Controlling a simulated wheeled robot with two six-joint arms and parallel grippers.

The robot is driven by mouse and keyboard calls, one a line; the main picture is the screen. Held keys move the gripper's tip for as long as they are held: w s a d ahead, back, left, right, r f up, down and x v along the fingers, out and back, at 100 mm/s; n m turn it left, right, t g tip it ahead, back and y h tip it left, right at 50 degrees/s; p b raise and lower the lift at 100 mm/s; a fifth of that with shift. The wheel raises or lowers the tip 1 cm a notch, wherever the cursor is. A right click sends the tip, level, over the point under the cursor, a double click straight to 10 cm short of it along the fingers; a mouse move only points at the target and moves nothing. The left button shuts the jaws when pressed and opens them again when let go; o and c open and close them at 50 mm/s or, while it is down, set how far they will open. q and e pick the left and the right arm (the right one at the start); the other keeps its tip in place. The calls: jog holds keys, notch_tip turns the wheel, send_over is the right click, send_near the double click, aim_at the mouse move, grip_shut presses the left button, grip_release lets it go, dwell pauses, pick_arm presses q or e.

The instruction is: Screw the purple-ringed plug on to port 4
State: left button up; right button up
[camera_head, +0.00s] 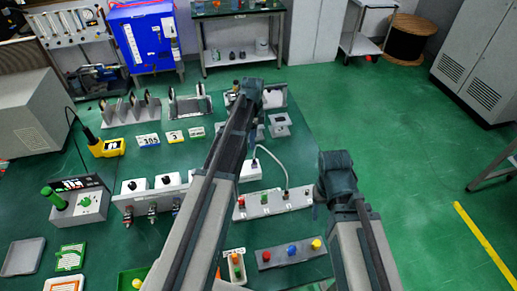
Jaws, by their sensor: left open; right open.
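A row of white boxes with black knobs (165,184) stands on the green table, with metal threaded connectors (152,212) on the front. My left arm crosses in front of its right end and hides what is there. No port number is readable, and I cannot make out a purple ring on any plug. My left gripper (248,95) is open above the far part of the table, past the boxes. My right gripper (322,190) is open near the table's right edge, right of a pale strip with coloured parts (272,203). The fingers of both are hard to see.
A grey strip with red, blue and yellow knobs (290,252) lies near the front. A white cable (280,163) arches over the pale strip. A yellow meter (108,147), a grey device with a green handle (80,205) and small trays (22,257) are at left.

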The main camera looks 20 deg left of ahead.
aim_at(254, 159)
pick_arm(q)
jog(key=shift+w, duration=0.35)
pick_arm(e)
jog(key=shift+w, duration=0.3)
pick_arm(q)
jog(key=shift+s, duration=0.1)
pick_arm(e)
jog(key=shift+s+f, duration=0.1)
pick_arm(q)
notch_tip(254, 159, down, 14)
jog(key=b, duration=1.4)
jog(key=shift+r, duration=0.1)
pick_arm(e)
notch_tip(254, 159, down, 14)
jog(key=shift+r, duration=0.2)
pick_arm(q)
grip_shut()
